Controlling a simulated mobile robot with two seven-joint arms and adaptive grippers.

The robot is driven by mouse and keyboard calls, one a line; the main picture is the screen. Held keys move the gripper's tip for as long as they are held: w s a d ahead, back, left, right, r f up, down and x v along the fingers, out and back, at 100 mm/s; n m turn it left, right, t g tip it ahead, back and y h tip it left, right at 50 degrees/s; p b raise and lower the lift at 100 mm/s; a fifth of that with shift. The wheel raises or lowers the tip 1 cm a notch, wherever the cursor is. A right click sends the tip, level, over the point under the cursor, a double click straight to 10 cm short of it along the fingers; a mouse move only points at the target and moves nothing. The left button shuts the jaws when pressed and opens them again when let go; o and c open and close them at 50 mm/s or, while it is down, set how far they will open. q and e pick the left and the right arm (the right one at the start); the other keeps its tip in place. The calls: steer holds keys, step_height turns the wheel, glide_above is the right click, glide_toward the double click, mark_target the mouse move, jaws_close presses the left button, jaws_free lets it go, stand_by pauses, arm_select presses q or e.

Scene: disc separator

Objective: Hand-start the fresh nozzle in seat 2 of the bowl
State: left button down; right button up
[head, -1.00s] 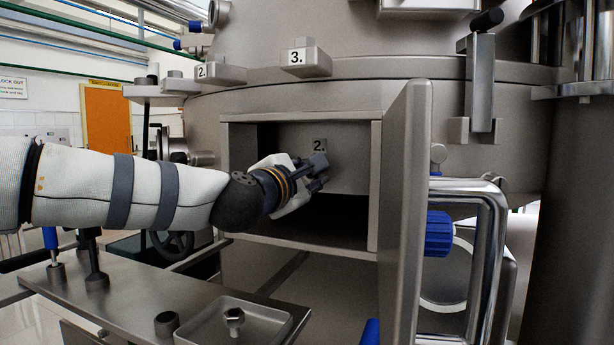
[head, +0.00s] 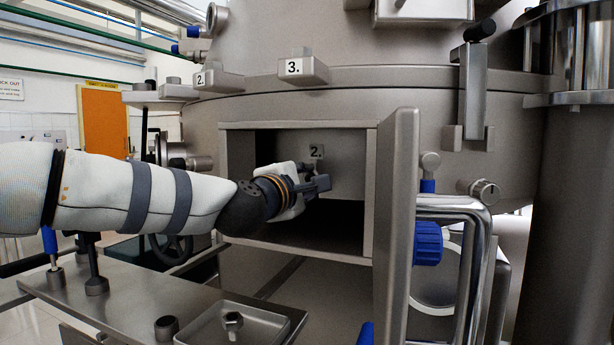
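The bowl (head: 345,180) shows as a grey metal wall inside the open square hatch, with a "2." label (head: 316,151) on it. My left gripper (head: 320,183) reaches into the hatch from the left, just below that label. Its dark fingers point right and lie close to the bowl. I cannot tell whether they touch it, how far they are apart, or whether a nozzle is between them. Seat 2 is not clearly visible; the gripper covers the area below the label. A small metal bolt-shaped piece (head: 233,322) stands in the tray (head: 262,333). My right gripper is not in view.
The hatch door (head: 397,210) stands open at the right of the opening, with a blue knob (head: 427,243) and a bent steel handle (head: 487,255) beyond it. A metal bench (head: 130,297) lies at lower left. The lower hatch opening is dark and empty-looking.

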arm_select(q)
steer(key=shift+s+r+m+p, duration=0.1)
steer(key=shift+r+m+p, duration=0.25)
steer(key=shift+m, duration=1.05)
steer(key=m, duration=0.3)
steer(key=shift+p, duration=0.4)
steer(key=m, duration=0.3)
steer(key=shift+w+f+m+p, duration=0.15)
steer(key=shift+f+m+p, duration=0.1)
steer(key=shift+m, duration=0.8)
steer(key=shift+w+f+m+p, duration=0.15)
steer(key=shift+m+p, duration=0.1)
steer(key=shift+m, duration=0.8)
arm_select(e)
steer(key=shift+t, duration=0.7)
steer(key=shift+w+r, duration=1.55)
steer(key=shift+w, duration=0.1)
